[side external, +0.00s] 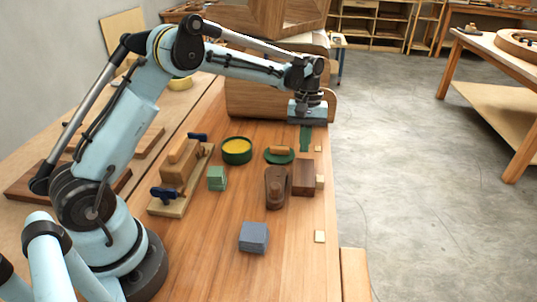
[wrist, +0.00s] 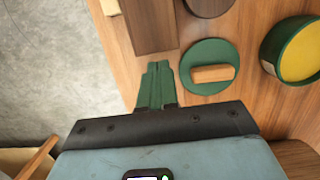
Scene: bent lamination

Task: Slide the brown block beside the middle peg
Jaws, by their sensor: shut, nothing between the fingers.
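The brown block (side external: 303,178) lies near the right edge of the bench, and its near end shows in the wrist view (wrist: 150,24). The middle peg (side external: 320,182), a small pale wooden piece, stands against or very close to the block's right side. A pale peg also shows left of the block in the wrist view (wrist: 110,7). My gripper (side external: 305,146) is at the far end of the bench, beyond the block and apart from it. Its green fingers are together and empty in the wrist view (wrist: 157,72).
Other pale pegs stand behind (side external: 318,149) and in front (side external: 320,237). A dark wooden tool (side external: 276,190) sits left of the block. A green disc with a wooden handle (side external: 279,154) and a green bowl (side external: 237,152) lie farther left. A blue-grey block (side external: 254,237) stands in front.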

